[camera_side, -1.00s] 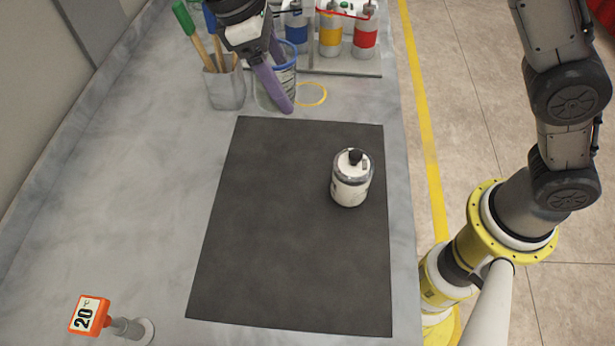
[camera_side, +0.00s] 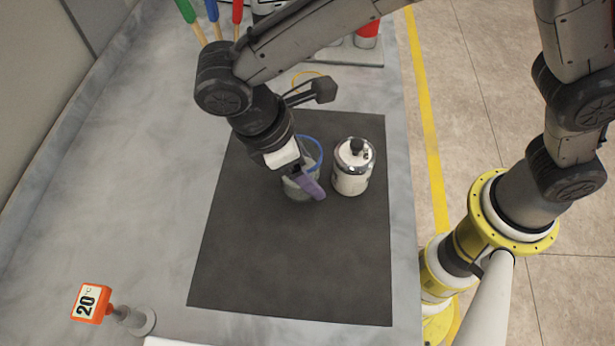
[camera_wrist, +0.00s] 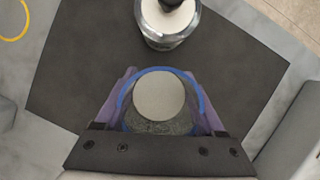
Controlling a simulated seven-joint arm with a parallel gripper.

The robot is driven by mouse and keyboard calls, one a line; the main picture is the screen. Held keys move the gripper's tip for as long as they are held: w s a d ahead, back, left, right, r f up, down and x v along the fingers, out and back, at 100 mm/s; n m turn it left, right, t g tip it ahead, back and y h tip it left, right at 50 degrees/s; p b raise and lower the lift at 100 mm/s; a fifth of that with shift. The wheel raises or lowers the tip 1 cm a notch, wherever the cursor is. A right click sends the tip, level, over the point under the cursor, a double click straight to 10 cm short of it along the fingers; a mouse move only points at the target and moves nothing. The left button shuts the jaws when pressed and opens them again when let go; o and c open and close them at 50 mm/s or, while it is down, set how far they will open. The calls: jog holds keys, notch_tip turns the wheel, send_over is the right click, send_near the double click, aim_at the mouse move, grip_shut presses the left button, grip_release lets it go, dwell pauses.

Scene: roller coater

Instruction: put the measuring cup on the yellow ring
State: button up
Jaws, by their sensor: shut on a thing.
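The measuring cup, clear with a blue rim, is between my gripper's purple fingers over the dark mat; in the side view the cup (camera_side: 300,188) is partly hidden by a finger. My gripper (camera_side: 312,186) is shut on it. The wrist view shows the cup (camera_wrist: 160,100) from above, with a finger of my gripper (camera_wrist: 160,110) on each side and a pale grey disc inside the rim. I cannot tell whether its base touches the mat. The yellow ring (camera_side: 296,78) lies on the bench beyond the mat, partly hidden by my arm; it also shows at the wrist view's upper left (camera_wrist: 24,30).
A white canister with a black knob (camera_side: 352,168) stands on the dark mat (camera_side: 290,270), close to the right of the cup. Colored-handled tools (camera_side: 212,12) stand at the back left. An orange sign reading 20 (camera_side: 92,303) is at the front left. The mat's front is clear.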

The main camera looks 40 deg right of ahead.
jog(key=shift+f, duration=1.55)
jog(key=o, duration=1.5)
jog(key=shift+f, duration=0.15)
jog(key=v, duration=1.2)
